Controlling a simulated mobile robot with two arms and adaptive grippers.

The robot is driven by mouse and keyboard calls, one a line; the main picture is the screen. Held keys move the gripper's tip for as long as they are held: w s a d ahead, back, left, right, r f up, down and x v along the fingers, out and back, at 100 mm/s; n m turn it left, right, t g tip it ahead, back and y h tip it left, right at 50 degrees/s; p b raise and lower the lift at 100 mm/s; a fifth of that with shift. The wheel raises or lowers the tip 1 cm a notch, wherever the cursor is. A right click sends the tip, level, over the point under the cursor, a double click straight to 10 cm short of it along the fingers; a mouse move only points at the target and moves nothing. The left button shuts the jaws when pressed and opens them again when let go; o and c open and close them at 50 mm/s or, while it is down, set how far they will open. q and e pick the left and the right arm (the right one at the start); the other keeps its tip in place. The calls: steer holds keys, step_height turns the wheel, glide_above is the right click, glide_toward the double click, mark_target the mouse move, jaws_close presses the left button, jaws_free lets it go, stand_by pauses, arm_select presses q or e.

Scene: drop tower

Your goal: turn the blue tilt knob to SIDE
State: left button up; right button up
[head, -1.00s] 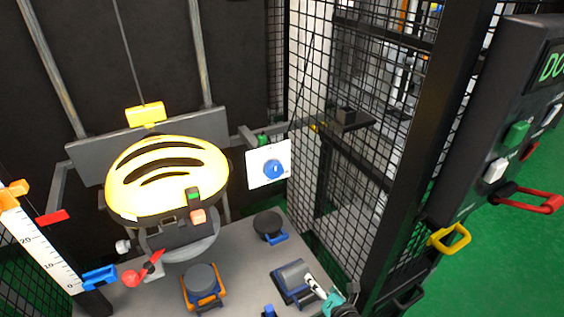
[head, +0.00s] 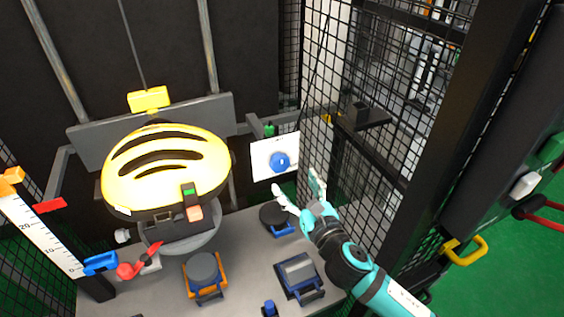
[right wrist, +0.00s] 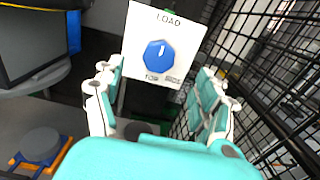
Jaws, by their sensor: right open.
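The blue tilt knob (head: 279,161) sits on a white plate (head: 262,165) at the right of the drop tower. In the right wrist view the knob (right wrist: 159,56) is seen face on, between and beyond the fingers. The plate reads LOAD above the knob, TOP below it, and a partly readable word at lower right. The knob's white mark appears to point up toward LOAD. My right gripper (head: 298,187) is open and empty, just in front of and below the plate, apart from the knob. My left gripper is not in view.
A yellow helmet (head: 165,165) hangs at left. Wire mesh (head: 385,190) stands close to the right of my right gripper. Several anvils and blocks, including a grey round one in an orange base (head: 203,267), stand on the grey bench (head: 240,240). A yellow handle (head: 466,250) is at right.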

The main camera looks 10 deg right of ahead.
mark_target(282, 165)
steer(key=w, duration=0.2)
steer(key=w+a, duration=0.1)
steer(key=w, duration=0.5)
steer(key=shift+w+a, duration=0.15)
steer(key=shift+a, duration=0.2)
steer(key=c, duration=1.1)
